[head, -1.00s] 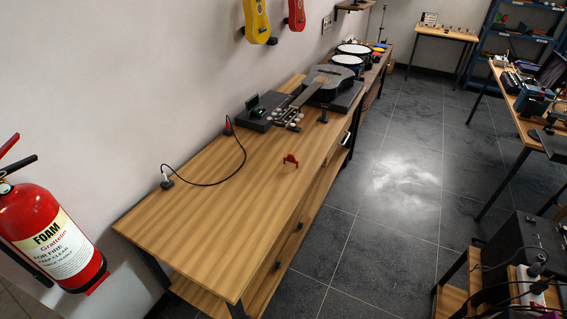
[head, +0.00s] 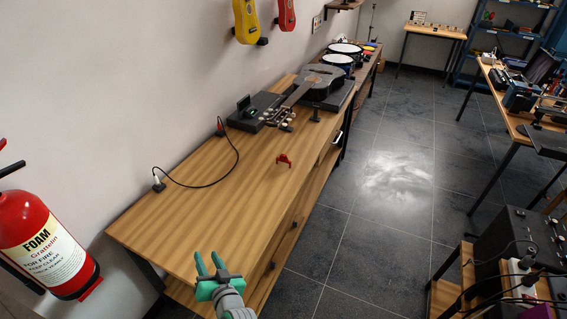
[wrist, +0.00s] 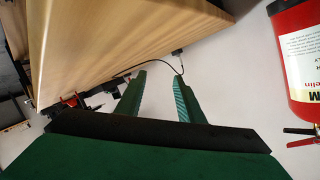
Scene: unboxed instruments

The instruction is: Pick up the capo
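The capo is a small red clamp (head: 283,160) on the wooden workbench (head: 185,215), near its right edge and in front of the guitar's headstock. My gripper (head: 208,262) is at the near end of the bench, well short of the capo. Its two green fingers are spread apart with nothing between them. In the wrist view my gripper (wrist: 156,88) also shows open, with the bench edge above. A small red shape (wrist: 70,101) shows at the left there; I cannot tell whether it is the capo.
A dark guitar (head: 310,82) and a black box (head: 254,112) stand farther back on the bench. A black cable (head: 236,165) curves along the wall side. A fire extinguisher (head: 45,245) is at the left. The near bench top is clear.

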